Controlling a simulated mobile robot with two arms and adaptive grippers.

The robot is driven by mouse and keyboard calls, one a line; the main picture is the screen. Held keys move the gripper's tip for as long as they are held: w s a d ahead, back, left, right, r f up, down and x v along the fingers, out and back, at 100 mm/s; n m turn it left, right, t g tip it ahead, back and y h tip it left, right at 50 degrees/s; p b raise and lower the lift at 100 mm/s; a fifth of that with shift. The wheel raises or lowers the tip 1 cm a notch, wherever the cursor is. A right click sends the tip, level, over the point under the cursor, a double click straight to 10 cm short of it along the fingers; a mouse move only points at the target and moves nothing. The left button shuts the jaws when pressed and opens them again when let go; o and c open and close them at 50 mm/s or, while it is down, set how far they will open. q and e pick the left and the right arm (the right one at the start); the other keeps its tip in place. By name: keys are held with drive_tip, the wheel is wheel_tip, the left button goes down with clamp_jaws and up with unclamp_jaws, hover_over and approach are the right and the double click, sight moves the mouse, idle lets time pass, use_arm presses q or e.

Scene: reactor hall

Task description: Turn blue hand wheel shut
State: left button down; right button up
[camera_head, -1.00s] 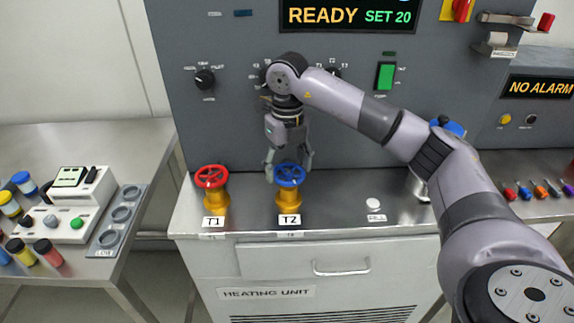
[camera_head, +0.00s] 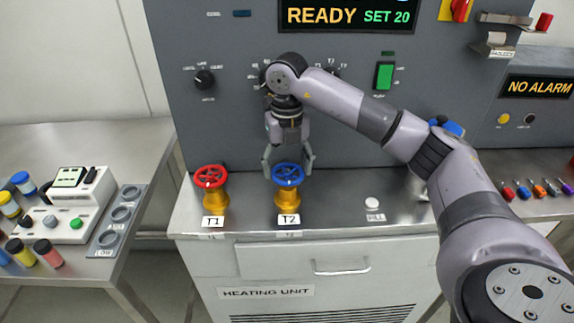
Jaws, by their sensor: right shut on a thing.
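The blue hand wheel (camera_head: 288,175) sits on a brass valve body (camera_head: 287,198) behind the label T2 on the steel counter. My right gripper (camera_head: 288,165) points down over the blue wheel, with a finger at its left and right rim, shut on it. The red hand wheel (camera_head: 211,177) on a like valve stands to the left behind the label T1, apart from the gripper. My left gripper is not in view.
The grey control panel (camera_head: 220,130) rises close behind the valves. A white round button (camera_head: 372,203) lies to the right on the counter. A side table (camera_head: 110,150) at left holds bottles and a small device. The counter between T2 and the button is clear.

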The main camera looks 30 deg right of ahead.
drive_tip(key=o, duration=1.1)
drive_tip(key=shift+o, duration=0.2)
